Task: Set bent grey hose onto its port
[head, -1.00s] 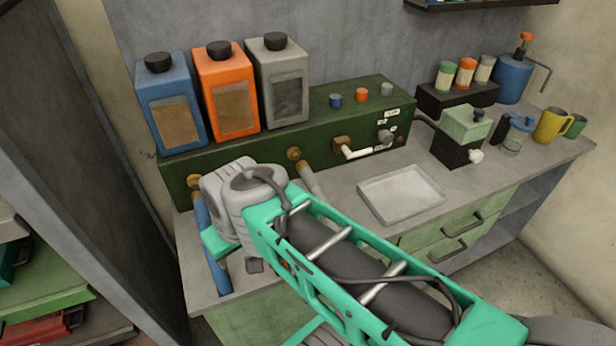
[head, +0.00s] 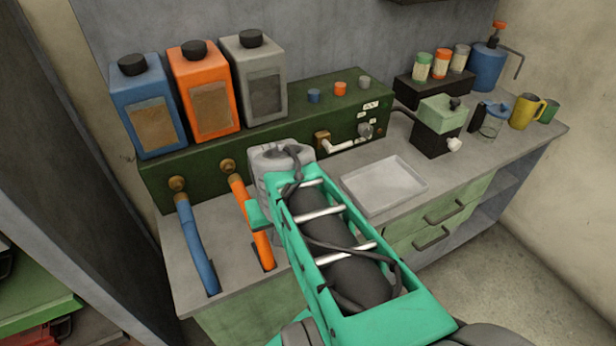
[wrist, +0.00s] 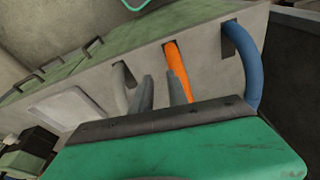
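The grey hose (wrist: 122,92) shows in the wrist view, rising from a slot in the counter and bending slightly. Its lower part is hidden behind my gripper's body. My gripper (wrist: 162,88) has its two fingers apart, with nothing seen held between them. The grey hose is just left of the fingers and the orange hose (wrist: 177,70) is just right of them. In the head view my gripper's grey wrist housing covers the grey hose and its port, so I cannot tell how they meet.
The blue hose (head: 197,245) and orange hose (head: 255,225) run from brass ports on the green manifold (head: 205,170) to counter slots. A valve with a white lever (head: 340,147) sits to the right. A pale tray (head: 385,185) lies on the counter. Three canisters stand on the manifold.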

